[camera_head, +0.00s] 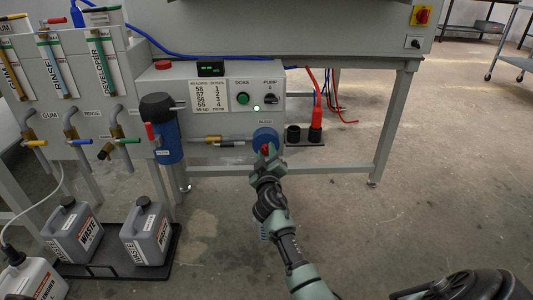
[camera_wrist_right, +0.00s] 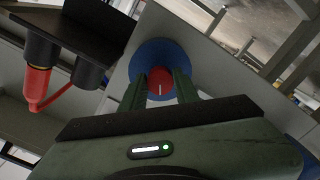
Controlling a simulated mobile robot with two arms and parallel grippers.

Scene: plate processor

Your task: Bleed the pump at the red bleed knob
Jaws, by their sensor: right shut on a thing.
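The red bleed knob (camera_wrist_right: 160,84) sits on a round blue pump body (camera_wrist_right: 138,57) in the right wrist view. In the head view the blue pump body (camera_head: 265,137) is on the front of the grey unit, below the control panel. My right gripper (camera_head: 266,154) reaches up to it, with a little red showing between its fingers. In the right wrist view my right gripper (camera_wrist_right: 160,88) has one finger on each side of the knob and is shut on it. A white line on the knob's face stands about upright. My left gripper is out of view.
The control panel (camera_head: 222,92) above has a green button, a pump switch and a lit green lamp. A blue filter housing (camera_head: 164,130) stands left. A black holder (camera_head: 305,138) with a red bottle (camera_head: 316,118) is right. Grey waste jugs (camera_head: 147,232) stand lower left.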

